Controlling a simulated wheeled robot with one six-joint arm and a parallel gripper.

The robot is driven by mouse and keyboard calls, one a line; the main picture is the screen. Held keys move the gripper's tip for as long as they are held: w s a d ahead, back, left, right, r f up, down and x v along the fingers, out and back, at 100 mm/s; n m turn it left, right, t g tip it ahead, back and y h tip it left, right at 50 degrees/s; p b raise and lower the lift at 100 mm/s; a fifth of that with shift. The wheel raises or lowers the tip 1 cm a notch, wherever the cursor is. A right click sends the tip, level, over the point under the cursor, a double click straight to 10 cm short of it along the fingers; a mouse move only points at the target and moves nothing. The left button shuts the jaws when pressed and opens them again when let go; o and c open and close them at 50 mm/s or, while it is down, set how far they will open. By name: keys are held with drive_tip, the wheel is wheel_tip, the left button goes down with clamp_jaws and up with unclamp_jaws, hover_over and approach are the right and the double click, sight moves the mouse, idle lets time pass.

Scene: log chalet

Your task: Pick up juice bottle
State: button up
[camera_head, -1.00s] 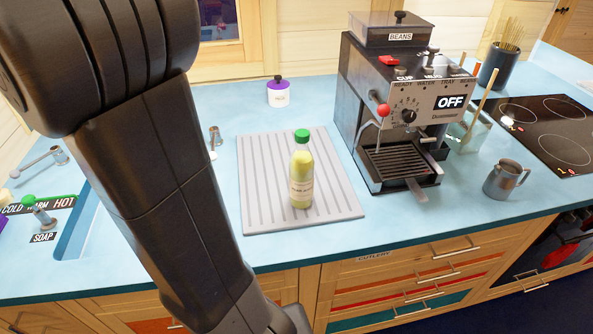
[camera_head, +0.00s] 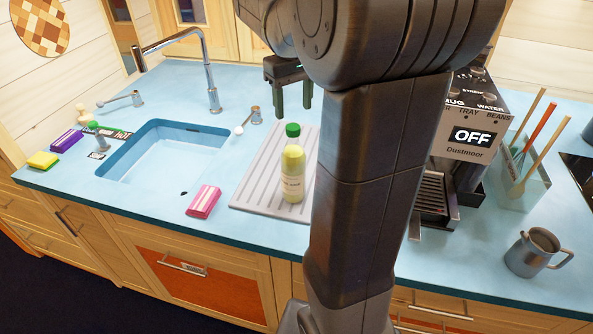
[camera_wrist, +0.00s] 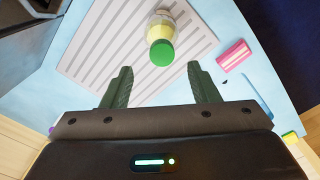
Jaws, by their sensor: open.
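The juice bottle (camera_head: 293,168) has pale yellow juice, a white label and a green cap. It stands upright on the grey ribbed drainboard (camera_head: 256,188) right of the sink. My gripper (camera_head: 291,100) is open and empty, above the counter and behind the bottle in the head view. In the wrist view the bottle (camera_wrist: 162,35) is seen from above, beyond the fingertips and roughly centred between the two fingers of my gripper (camera_wrist: 160,80). The fingers do not touch it. My arm covers the right part of the drainboard in the head view.
The sink (camera_head: 160,155) with its tall tap (camera_head: 209,75) is left of the drainboard. A pink striped packet (camera_head: 203,201) lies at the front edge. The coffee machine (camera_head: 470,140), utensil holder (camera_head: 522,180) and metal jug (camera_head: 536,252) are to the right.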

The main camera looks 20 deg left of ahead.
sight(293, 126)
drive_tip(key=shift+d+f, duration=0.2)
drive_tip(key=shift+f, duration=0.5)
drive_tip(key=shift+a+f, duration=0.15)
drive_tip(key=shift+f, duration=0.75)
wheel_tip(293, 126, down, 4)
drive_tip(key=shift+s+f+p, duration=0.15)
drive_tip(key=shift+f+p, duration=0.05)
drive_tip(key=shift+p, duration=0.3)
drive_tip(key=shift+c, duration=0.2)
clamp_jaws()
drive_tip(key=shift+r, duration=0.15)
